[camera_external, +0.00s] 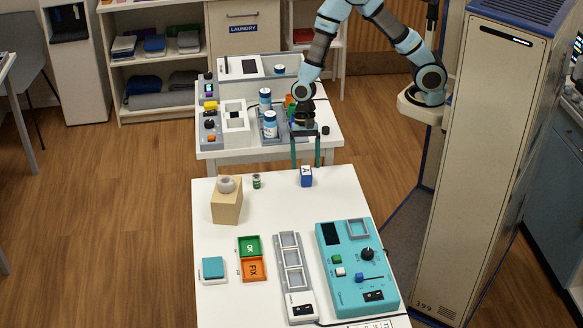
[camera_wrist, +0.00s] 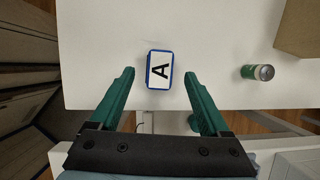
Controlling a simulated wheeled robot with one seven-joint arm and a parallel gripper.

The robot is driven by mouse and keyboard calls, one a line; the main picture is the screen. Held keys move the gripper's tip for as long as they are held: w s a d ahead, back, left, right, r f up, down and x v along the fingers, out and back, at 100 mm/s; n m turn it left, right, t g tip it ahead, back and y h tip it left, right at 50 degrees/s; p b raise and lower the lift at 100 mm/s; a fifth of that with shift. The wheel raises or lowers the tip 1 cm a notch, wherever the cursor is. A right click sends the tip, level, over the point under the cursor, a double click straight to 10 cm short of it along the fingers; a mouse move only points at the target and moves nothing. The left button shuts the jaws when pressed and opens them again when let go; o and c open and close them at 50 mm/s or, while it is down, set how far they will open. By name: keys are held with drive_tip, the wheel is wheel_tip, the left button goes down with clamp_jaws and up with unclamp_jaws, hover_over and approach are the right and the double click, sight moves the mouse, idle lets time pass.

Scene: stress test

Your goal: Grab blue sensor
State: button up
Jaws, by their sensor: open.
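The blue sensor (camera_external: 306,178) is a small blue block with a white face marked "A". It stands near the far edge of the front white table. In the wrist view it shows from above as a white label with a blue rim (camera_wrist: 160,69). My gripper (camera_external: 306,165) has two green fingers, open and pointing down, just above and behind the block in the external view. In the wrist view the gripper (camera_wrist: 159,74) has its fingertips on either side of the block, with gaps on both sides. Nothing is held.
Trays (camera_external: 250,246) and a teal console (camera_external: 357,268) are nearer. A second table (camera_external: 215,154) with devices stands behind. The tabletop around the sensor is clear.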

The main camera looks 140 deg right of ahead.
sight(306, 170)
drive_tip(key=shift+p+x, duration=0.4)
drive_tip(key=shift+x, duration=1.55)
drive_tip(key=shift+r, duration=0.1)
clamp_jaws()
